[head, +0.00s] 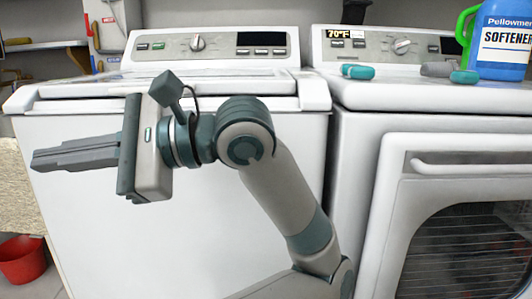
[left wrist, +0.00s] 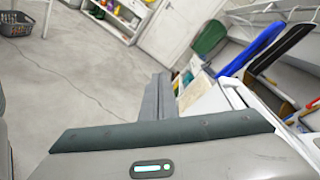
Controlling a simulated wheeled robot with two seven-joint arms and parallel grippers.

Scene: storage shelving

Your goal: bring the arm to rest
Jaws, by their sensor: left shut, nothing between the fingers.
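My left gripper (head: 36,160) is in the head view, in front of the white top-loading washer (head: 220,215). Its fingers point to the left and are closed together with nothing between them. The arm bends at a teal and grey joint and runs down to the bottom middle of the picture. In the left wrist view the shut fingers (left wrist: 160,88) point away over the floor, with the gripper body filling the bottom. My right gripper does not show in either view.
A white front-loading machine (head: 365,215) stands at right. On its top are a blue softener jug (head: 500,45) and small teal-capped items (head: 358,72). A red bucket (head: 22,262) sits at lower left. The left wrist view shows open floor (left wrist: 75,70) and a dark basket (left wrist: 16,24).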

